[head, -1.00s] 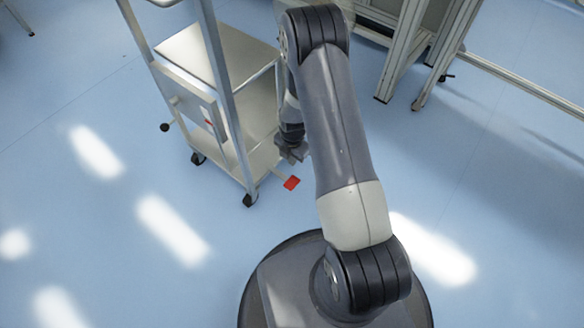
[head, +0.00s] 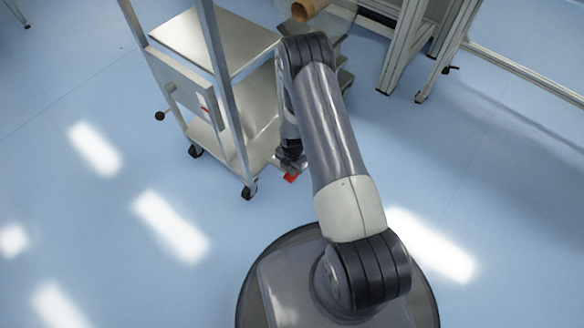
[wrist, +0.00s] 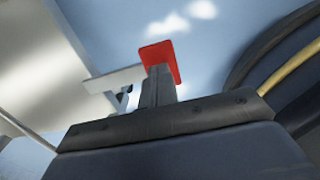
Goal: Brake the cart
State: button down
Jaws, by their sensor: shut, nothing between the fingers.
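The cart (head: 196,130) is a pale metal frame with shelves and black casters, at the left in the head view. Its red pedal (head: 290,178) sticks out low on its near right side, at the end of a light metal arm. My gripper (head: 289,163) is just above the pedal and hides part of it in the head view. In the wrist view my gripper (wrist: 158,85) is shut and empty, and its tips overlap the lower edge of the red pedal (wrist: 162,57). I cannot tell whether they touch.
A metal frame (head: 400,50) with feet stands at the back right. A brown roll (head: 308,8) shows at the top. The blue floor (head: 80,240) is clear to the left and right.

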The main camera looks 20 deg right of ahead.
jog(key=shift+f, duration=0.2)
jog(key=f+b, duration=0.4)
jog(key=b, duration=0.1)
jog(key=shift+s+d+f, duration=0.15)
jog(key=shift+s+d, duration=0.05)
jog(key=shift+s, duration=0.05)
jog(key=shift+w+a+f+b, duration=0.15)
jog(key=shift+w+f+b, duration=0.05)
jog(key=shift+f+b, duration=0.75)
jog(key=shift+w+a+f+b, duration=0.15)
jog(key=shift+w+f+b, duration=0.05)
jog(key=shift+f+b, duration=0.75)
jog(key=shift+r, duration=0.15)
